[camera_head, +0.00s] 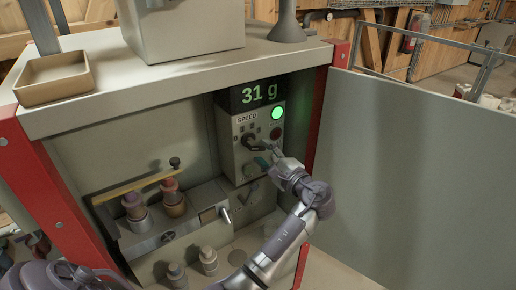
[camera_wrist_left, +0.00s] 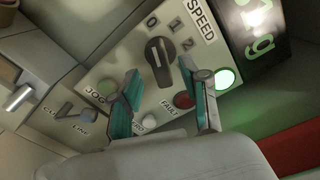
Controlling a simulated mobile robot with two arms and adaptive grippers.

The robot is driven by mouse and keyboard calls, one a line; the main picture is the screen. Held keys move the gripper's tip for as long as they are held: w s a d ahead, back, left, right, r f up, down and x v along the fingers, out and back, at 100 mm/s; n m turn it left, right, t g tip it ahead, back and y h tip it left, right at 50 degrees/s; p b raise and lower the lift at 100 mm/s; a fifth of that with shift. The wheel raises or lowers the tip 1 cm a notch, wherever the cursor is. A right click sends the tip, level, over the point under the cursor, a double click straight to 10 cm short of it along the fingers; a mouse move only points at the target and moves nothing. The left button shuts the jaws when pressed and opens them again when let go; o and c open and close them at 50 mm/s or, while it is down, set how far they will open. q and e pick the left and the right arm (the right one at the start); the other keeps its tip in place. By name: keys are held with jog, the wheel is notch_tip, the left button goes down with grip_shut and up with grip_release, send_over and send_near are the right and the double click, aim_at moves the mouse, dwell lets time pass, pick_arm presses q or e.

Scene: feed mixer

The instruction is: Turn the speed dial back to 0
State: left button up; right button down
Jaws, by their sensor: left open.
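The speed dial (camera_wrist_left: 160,62) is a dark round knob with a raised bar, under the SPEED label with marks 0, 1 and 2. In the left wrist view its bar lines up roughly with the 0 mark. In the head view the left gripper (camera_head: 265,155) reaches the panel from the lower right. Whether a finger touches the dial is unclear. My right gripper is not in view.
The control panel (camera_wrist_left: 100,75) also has a red FAULT button (camera_wrist_left: 184,101), a JOG button (camera_wrist_left: 107,88) and a lit green lamp (camera_wrist_left: 225,79). The display (camera_head: 252,94) reads 31 g. A grey door panel (camera_head: 410,180) stands at right. Capped bottles (camera_head: 172,197) stand left below.

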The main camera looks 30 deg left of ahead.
pick_arm(q)
jog(key=v, duration=0.8)
